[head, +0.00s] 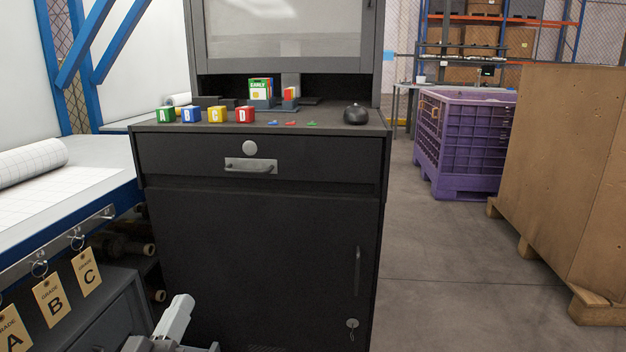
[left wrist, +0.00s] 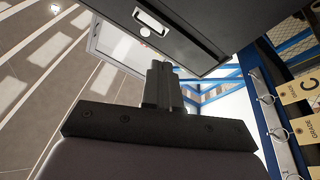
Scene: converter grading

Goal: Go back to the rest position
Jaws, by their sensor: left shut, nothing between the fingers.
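My left gripper (left wrist: 161,70) is shut with nothing between its fingers, in the middle of the left wrist view. In the head view, part of my left gripper and arm (head: 174,322) shows at the bottom edge, low in front of the dark cabinet (head: 265,240). It is apart from the cabinet's drawer and the things on its top. My right gripper is in neither view.
Lettered blocks (head: 200,115), small coloured pieces (head: 290,123) and a dark mouse (head: 356,113) lie on the cabinet top. Grade tags (head: 50,297) hang from the left bench. A purple crate (head: 465,145) and brown box (head: 565,170) stand right; the floor between is clear.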

